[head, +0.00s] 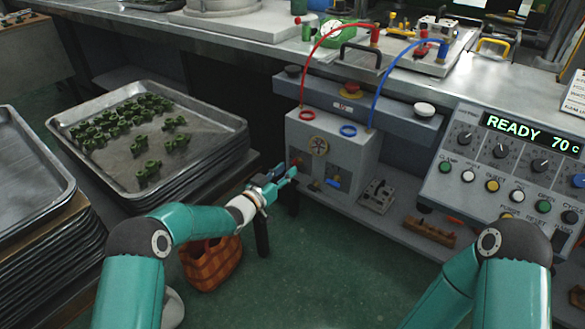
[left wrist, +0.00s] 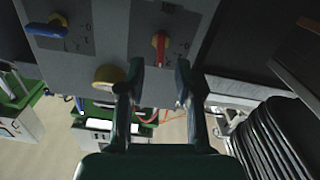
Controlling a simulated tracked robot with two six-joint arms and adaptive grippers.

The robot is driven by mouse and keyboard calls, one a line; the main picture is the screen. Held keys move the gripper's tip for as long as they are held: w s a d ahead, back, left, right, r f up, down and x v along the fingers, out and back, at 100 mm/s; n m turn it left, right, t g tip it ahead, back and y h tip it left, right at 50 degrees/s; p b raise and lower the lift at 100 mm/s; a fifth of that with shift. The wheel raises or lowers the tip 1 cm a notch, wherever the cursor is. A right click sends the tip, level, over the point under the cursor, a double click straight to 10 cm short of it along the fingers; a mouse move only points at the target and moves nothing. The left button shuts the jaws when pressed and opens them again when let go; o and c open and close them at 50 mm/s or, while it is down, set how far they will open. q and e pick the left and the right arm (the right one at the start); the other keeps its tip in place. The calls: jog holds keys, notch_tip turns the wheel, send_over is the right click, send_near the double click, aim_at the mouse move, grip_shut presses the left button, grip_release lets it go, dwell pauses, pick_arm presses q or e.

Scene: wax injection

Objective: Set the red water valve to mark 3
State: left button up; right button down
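The red water valve (head: 296,162) is a small red handle low on the front of a grey box (head: 345,157). It shows larger in the left wrist view (left wrist: 160,46), where its lever lies roughly along the picture's vertical. A blue valve (left wrist: 47,28) sits to the side. My right gripper is out of view; only its arm shows.
A red hose (head: 306,60) and a blue hose (head: 388,75) rise from the box. A control panel (head: 478,178) reading READY 70 stands to the right. A tray of green parts (head: 205,120) is at left, and an orange basket (head: 212,262) stands below my left arm.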

aim_at(293, 164)
pick_arm(q)
jog(key=shift+x, duration=1.85)
grip_shut()
